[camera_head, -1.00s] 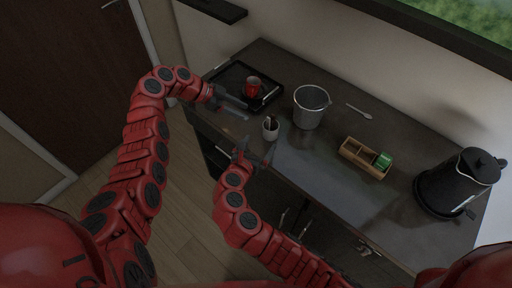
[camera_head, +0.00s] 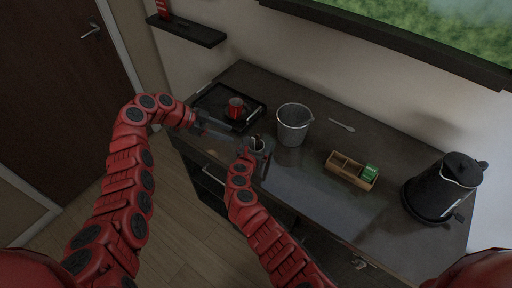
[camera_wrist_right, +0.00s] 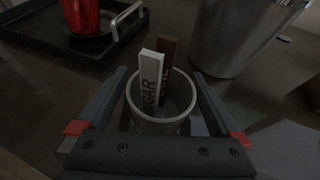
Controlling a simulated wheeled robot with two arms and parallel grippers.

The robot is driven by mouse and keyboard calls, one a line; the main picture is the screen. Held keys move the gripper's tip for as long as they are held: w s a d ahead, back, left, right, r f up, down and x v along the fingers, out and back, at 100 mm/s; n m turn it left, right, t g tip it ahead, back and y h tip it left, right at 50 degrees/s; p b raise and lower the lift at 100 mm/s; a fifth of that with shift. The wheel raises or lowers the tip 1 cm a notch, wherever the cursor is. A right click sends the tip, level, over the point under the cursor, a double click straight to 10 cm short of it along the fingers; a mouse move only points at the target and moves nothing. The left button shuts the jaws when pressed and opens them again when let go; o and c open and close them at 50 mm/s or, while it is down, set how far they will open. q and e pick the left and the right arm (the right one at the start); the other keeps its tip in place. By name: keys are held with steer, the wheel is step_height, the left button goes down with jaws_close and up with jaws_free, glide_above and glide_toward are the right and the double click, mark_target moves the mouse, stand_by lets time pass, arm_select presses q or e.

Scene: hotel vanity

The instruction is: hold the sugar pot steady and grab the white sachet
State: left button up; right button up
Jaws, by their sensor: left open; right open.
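The sugar pot (camera_wrist_right: 160,122), a small round cup, stands upright near the front edge of the counter. It also shows, partly hidden, in the head view (camera_head: 258,143). The white sachet (camera_wrist_right: 151,82), marked SUGAR, stands in the pot and sticks up above its rim. A brown sachet (camera_wrist_right: 168,62) stands just behind it. My right gripper (camera_wrist_right: 160,76) is open, with one finger on each side of the pot; contact cannot be told. My left gripper (camera_head: 228,132) is open and empty, left of the pot, in front of the tray.
A black tray (camera_head: 203,105) with a red mug (camera_head: 236,107) lies behind my left gripper. A metal bucket (camera_head: 293,125) stands behind and right of the pot. Farther right are a spoon (camera_head: 342,125), a wooden box (camera_head: 343,170) with green packets, and a black kettle (camera_head: 436,190).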

steer(key=shift+w+f, duration=0.1)
steer(key=shift+w, duration=0.05)
steer(key=c, duration=1.4)
arm_select(q)
steer(key=shift+o, duration=0.4)
steer(key=n+g+y, duration=0.2)
steer(key=n+y, duration=0.7)
steer(key=y, duration=0.1)
glide_toward(253, 138)
steer(key=f, duration=0.6)
steer(key=shift+s+d+f, duration=0.2)
steer(key=shift+f, duration=0.05)
steer(key=shift+w+f, duration=0.1)
steer(key=shift+f, duration=0.6)
